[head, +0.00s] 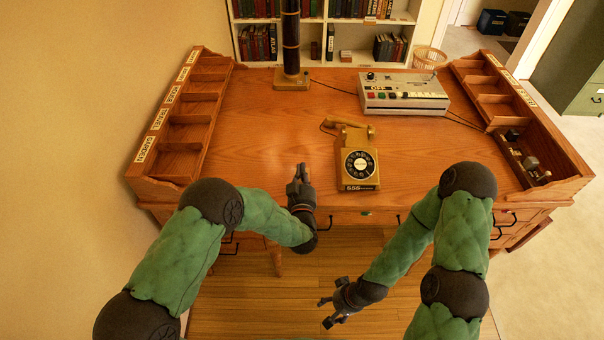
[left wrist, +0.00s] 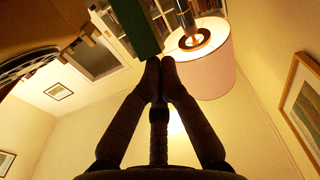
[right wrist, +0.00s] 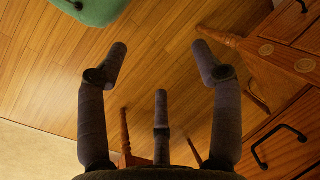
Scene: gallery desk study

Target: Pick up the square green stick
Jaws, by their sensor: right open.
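A dark green, square-edged block (left wrist: 135,25) shows in the left wrist view, just beyond my left fingertips. I cannot tell whether it touches them or whether it is the square green stick. No green stick can be made out on the desk in the head view. My left gripper (head: 300,174) is over the desk's front edge, left of the telephone. In the left wrist view its fingertips (left wrist: 154,70) meet with nothing visible between them. My right gripper (head: 326,311) is low in front of the desk. In the right wrist view its fingers (right wrist: 160,55) are wide apart and empty.
A yellow rotary telephone (head: 359,163) and a grey device (head: 404,92) stand on the wooden desk (head: 260,130). A dark lamp column (head: 290,45) stands at the back. Compartment racks (head: 190,133) line both sides. The desk's middle left is clear.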

